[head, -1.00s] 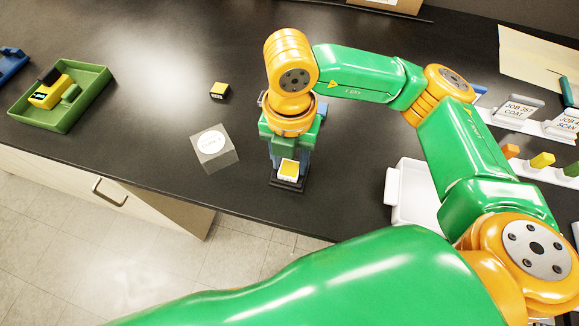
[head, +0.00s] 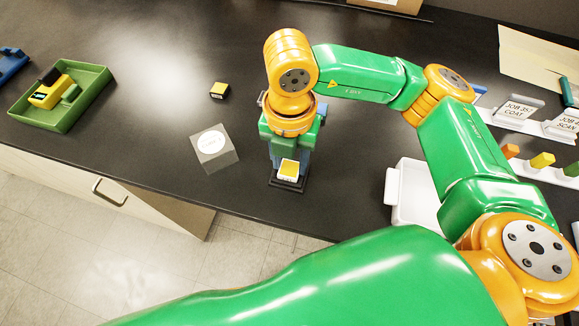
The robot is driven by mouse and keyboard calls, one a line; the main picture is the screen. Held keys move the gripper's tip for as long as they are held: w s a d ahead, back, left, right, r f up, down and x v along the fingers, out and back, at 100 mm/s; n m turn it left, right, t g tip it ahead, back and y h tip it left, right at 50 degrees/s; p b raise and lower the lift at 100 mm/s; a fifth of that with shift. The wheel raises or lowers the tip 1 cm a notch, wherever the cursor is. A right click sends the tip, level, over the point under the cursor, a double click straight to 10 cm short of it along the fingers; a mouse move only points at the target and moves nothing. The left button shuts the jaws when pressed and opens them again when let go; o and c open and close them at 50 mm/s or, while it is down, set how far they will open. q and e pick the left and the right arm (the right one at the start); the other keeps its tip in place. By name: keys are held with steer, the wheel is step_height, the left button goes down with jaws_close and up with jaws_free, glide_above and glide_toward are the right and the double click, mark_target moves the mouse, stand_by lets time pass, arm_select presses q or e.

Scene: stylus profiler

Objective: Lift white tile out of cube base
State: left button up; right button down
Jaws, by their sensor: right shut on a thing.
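A small white tile (head: 289,170) with a yellow top face shows at the front of a dark square base (head: 286,184), near the table's front edge. My right gripper (head: 289,160) points down from above and is shut on the tile; its own wrist hides much of the grip. I cannot tell whether the tile still touches the base. A grey cube (head: 226,158) with a round white label on top stands to the left, apart from the gripper. My left gripper is not in view.
A green tray (head: 92,92) with a yellow and black item is at the far left. A small black and yellow block (head: 219,91) lies behind the cube. A white bin (head: 408,192) and label stands (head: 518,108) are at the right.

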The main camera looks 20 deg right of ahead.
mark_target(290, 168)
step_height(290, 168, up, 8)
steer(key=p, duration=0.5)
steer(key=shift+p, duration=0.35)
stand_by(0.8)
